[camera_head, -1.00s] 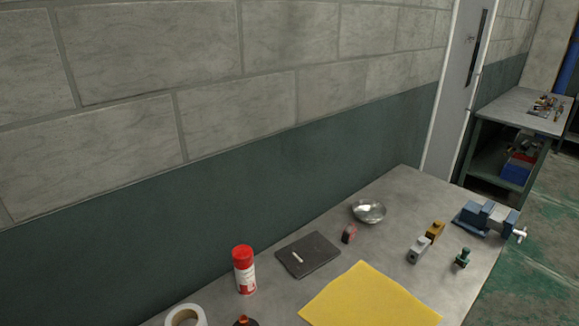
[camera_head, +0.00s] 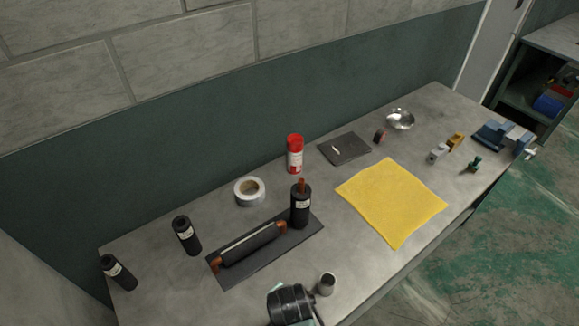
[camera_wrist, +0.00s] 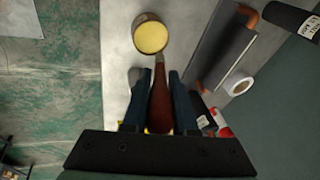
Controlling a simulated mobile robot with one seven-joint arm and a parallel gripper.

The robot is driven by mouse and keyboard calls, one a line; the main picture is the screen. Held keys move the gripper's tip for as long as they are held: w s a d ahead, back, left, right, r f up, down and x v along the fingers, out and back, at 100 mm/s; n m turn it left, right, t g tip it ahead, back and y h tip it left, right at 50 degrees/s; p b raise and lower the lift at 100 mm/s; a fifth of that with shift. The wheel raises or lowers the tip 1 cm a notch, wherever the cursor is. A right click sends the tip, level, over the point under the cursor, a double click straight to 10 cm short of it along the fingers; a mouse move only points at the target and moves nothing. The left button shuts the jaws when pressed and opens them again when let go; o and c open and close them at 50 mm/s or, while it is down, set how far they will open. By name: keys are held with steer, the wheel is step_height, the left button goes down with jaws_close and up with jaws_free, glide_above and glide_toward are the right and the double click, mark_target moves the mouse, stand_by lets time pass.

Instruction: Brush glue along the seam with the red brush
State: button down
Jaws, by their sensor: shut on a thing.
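My gripper (camera_wrist: 159,75) is shut on the red-brown handle of the brush (camera_wrist: 162,108) in the wrist view. The far end of the brush points at the near rim of a round can (camera_wrist: 150,36) with yellow contents; I cannot tell whether it touches, and its bristles are not clear. A small metal can (camera_head: 327,288) stands beside my dark wrist in the head view, where the brush is hidden. The black-covered pipe (camera_head: 250,245) has orange-brown ends and a light line along its top, probably the seam. It also shows in the wrist view (camera_wrist: 224,62).
The pipe lies on a dark mat (camera_head: 222,278). A black cylinder with an orange-brown top (camera_head: 300,208) stands at its right end. Two black cylinders (camera_head: 186,236) are left, and a tape roll (camera_head: 249,191) and red-capped can (camera_head: 295,155) behind. A yellow cloth (camera_head: 392,200) lies right.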

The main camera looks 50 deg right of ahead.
steer(key=shift+w+d+f+b, duration=0.1)
steer(key=shift+d+f+b, duration=0.05)
steer(key=shift+f+b, duration=2.9)
steer(key=shift+b, duration=0.1)
steer(key=shift+f, duration=0.7)
step_height(320, 180, up, 7)
steer(key=p, duration=0.6)
steer(key=shift+r+p, duration=0.15)
steer(key=shift+p, duration=0.25)
stand_by(0.7)
